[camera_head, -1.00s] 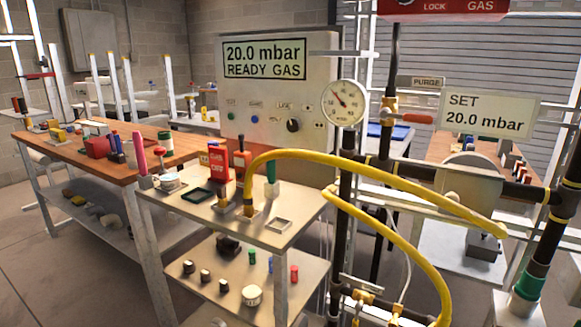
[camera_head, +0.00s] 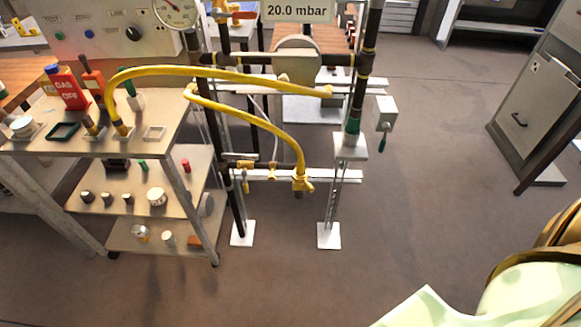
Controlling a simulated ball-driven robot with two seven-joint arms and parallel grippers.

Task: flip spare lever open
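I cannot tell which part is the spare lever. An orange-handled lever (camera_head: 240,14) lies roughly level on the upright pipe near the top edge, partly cut off. Low on the gas rig, brass fittings (camera_head: 240,163) sit on a level pipe, and a yellow hose (camera_head: 262,122) comes down to a brass fitting (camera_head: 302,182) at right. These are too small to read a lever's position. Neither gripper shows.
A shelved cart (camera_head: 160,118) stands left of the rig, holding a red gas-off block (camera_head: 67,88) and small parts. The rig's white feet (camera_head: 329,235) stand on the floor. Open floor (camera_head: 420,200) lies to the right, before a grey cabinet (camera_head: 540,95).

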